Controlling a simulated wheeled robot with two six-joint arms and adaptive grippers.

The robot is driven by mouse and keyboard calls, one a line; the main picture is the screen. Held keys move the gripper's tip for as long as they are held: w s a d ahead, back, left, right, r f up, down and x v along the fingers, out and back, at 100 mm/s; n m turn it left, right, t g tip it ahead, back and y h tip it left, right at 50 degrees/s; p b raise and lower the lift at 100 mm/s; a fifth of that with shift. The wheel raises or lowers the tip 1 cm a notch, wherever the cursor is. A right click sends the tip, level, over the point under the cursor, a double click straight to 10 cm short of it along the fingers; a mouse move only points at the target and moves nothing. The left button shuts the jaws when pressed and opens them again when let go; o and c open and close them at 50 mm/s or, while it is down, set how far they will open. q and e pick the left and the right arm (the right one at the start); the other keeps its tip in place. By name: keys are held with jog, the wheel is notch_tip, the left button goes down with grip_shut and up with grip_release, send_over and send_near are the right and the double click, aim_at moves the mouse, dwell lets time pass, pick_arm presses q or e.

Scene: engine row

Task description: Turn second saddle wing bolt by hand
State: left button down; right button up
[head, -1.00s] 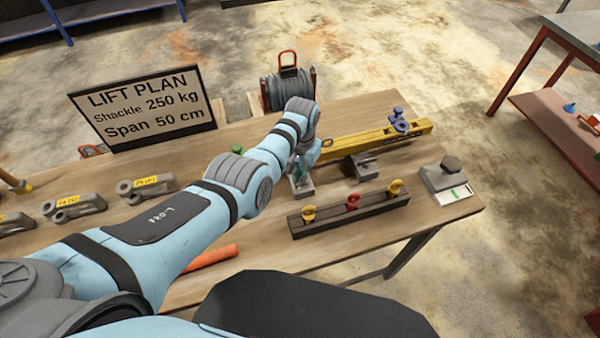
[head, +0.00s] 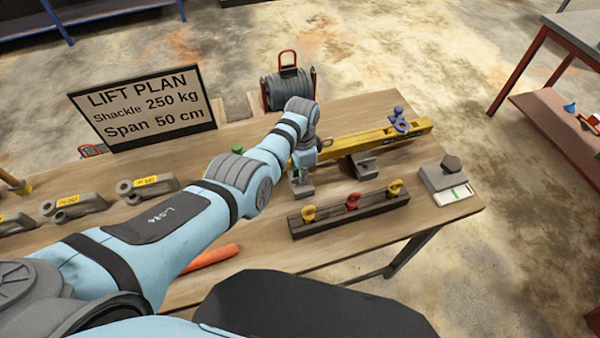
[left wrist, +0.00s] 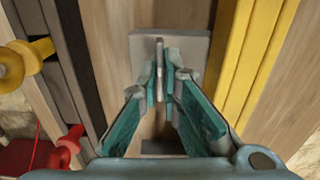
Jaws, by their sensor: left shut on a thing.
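My left gripper (left wrist: 161,82) is shut on the wing bolt (left wrist: 159,55), a thin grey upright wing seen edge-on between the two teal finger pads. The wing stands over a grey saddle block (left wrist: 190,45), which also shows in the head view (head: 303,189) under my left gripper (head: 297,172). In the head view my wrist and fingers hide the bolt. My right gripper is not in view.
A dark rack (head: 345,217) with yellow and red eye bolts lies in front of the beam. A blue shackle (head: 398,120) sits on the beam's right end. Grey shackles (head: 75,207), an orange rod (head: 212,256) and a sign (head: 145,108) are at left.

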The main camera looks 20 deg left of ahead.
pick_arm(q)
jog(key=shift+w+r+m, duration=0.1)
jog(key=shift+r+m, duration=0.05)
jog(key=shift+m, duration=0.15)
jog(key=c, duration=1.9)
grip_release()
jog(key=shift+o, duration=0.6)
jog(key=shift+s, duration=0.2)
jog(key=shift+w+r, duration=0.1)
jog(key=shift+r, duration=0.15)
notch_tip(320, 180, up, 12)
jog(key=shift+f, duration=0.15)
